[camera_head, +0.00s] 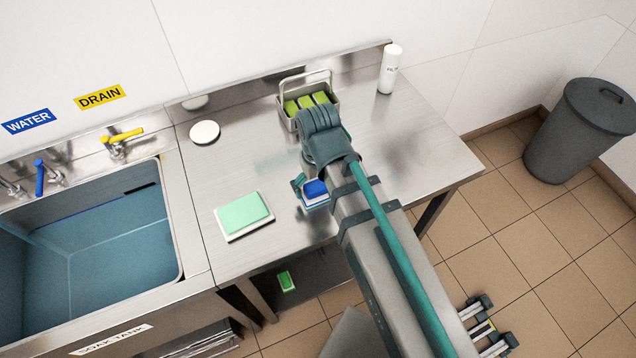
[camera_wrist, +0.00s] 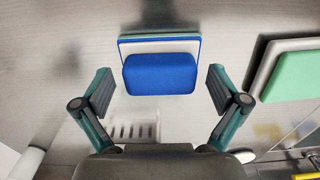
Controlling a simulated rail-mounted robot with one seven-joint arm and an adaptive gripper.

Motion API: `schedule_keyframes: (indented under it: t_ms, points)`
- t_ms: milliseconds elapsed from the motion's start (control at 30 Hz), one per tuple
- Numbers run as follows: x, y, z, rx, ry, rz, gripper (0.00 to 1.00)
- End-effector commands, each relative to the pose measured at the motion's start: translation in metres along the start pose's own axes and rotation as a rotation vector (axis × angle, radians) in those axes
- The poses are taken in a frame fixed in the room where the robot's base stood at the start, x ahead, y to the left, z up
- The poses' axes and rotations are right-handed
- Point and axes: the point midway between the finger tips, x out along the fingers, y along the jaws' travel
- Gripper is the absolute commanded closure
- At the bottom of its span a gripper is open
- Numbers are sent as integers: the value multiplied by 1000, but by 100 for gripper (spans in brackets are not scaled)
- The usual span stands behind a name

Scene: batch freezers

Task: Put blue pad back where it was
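The blue pad (camera_head: 316,188) is on the steel counter (camera_head: 405,140), partly hidden by my arm in the head view. In the wrist view the blue pad (camera_wrist: 160,74) lies over a pale, flat piece with blue and green edges (camera_wrist: 128,45). My gripper (camera_wrist: 160,90) is open, with one finger to each side of the blue pad and visible gaps between. It does not hold the pad. I cannot tell the gripper's exact height above the counter.
A green pad on a white base (camera_head: 244,215) lies left of the blue pad. A metal caddy (camera_head: 335,100) with yellow-green sponges and a white bottle (camera_head: 390,68) stand behind. A white disc (camera_head: 205,131) lies near the sink (camera_head: 100,235). The counter's right part is clear.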

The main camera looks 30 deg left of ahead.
Motion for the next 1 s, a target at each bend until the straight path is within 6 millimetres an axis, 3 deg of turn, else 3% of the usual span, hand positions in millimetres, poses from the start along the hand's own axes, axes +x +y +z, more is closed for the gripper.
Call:
schedule_keyframes:
  t_ms: [467,1000]
  points:
    - [-13,0,-1,0,2,0,3]
    - [-90,0,-2,0,3,0,3]
